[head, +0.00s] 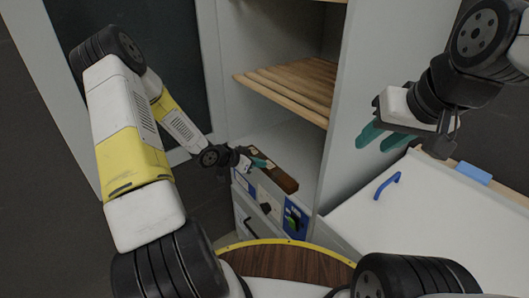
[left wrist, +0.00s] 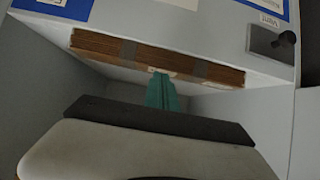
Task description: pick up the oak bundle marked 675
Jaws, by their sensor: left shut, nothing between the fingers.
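A wooden bundle (head: 284,181) lies in the low bay of the cabinet. In the left wrist view the bundle (left wrist: 105,46) shows stacked brown strips, grey bands and a small pale label partly behind my fingers; I cannot read a number. My left gripper (head: 262,164) reaches into the bay at the bundle. Its teal fingers (left wrist: 161,78) are together with nothing between them, their tips in front of the bundle's middle; I cannot tell whether they touch it. My right gripper (head: 376,140) is open and empty, its teal fingers apart above the white surface at right.
A slatted wooden shelf (head: 290,85) is above the bay, and the cabinet's side wall (head: 352,120) stands to the right. Below the bay is a front panel with a green knob (head: 293,222). A white lid with a blue handle (head: 387,185) lies at right.

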